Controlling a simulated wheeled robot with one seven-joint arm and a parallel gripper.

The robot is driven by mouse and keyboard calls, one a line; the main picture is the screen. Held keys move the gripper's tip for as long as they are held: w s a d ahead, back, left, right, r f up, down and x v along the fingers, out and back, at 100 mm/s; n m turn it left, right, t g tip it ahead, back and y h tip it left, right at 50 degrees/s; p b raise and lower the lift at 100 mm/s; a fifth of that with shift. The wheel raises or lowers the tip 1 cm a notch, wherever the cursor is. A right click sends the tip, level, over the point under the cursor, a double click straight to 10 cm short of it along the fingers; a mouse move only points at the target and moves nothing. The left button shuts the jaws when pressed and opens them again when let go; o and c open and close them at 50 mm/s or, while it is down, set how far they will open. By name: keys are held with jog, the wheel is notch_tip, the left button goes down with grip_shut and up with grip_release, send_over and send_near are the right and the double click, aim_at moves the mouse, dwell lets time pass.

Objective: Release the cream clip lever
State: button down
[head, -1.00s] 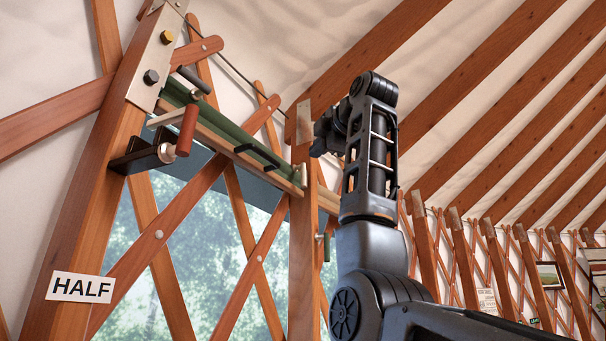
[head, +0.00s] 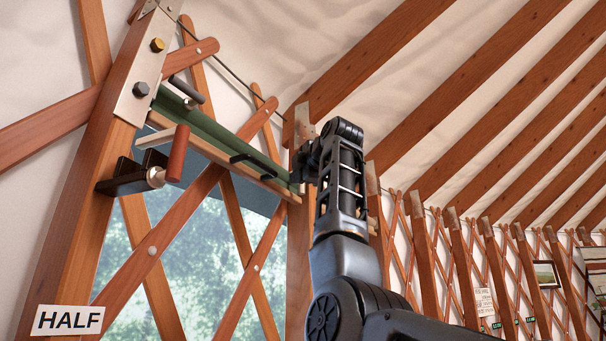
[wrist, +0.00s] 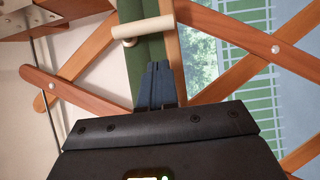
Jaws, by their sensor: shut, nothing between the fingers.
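In the wrist view the cream lever (wrist: 141,31) is a pale round bar lying across the green roll (wrist: 150,52), just beyond my fingertips. My gripper (wrist: 156,66) is shut and empty, its dark fingers close together and pointing at the roll. I see a gap in the picture between fingertips and lever; contact does not show. In the head view my gripper (head: 298,170) is at the right end of the green roll (head: 215,128), by the post. A cream bar (head: 153,138) shows at the rail's left end; I cannot tell if it is the same lever.
A red-handled crank (head: 178,153) sits on a black bracket (head: 125,180) at the left post. Dark handles (head: 250,160) stick out from the rail. Crossed lattice slats (head: 160,240) run over the window. A label reading HALF (head: 68,320) is low on the left post.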

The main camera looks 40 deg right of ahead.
jog(key=d, duration=0.1)
jog(key=w+d, duration=0.1)
jog(key=d+p, duration=0.1)
jog(key=shift+w, duration=0.25)
jog(key=shift+s+d+f, duration=0.1)
jog(key=shift+f+n+b, duration=0.15)
jog(key=shift+n+b, duration=0.25)
jog(key=shift+b, duration=0.4)
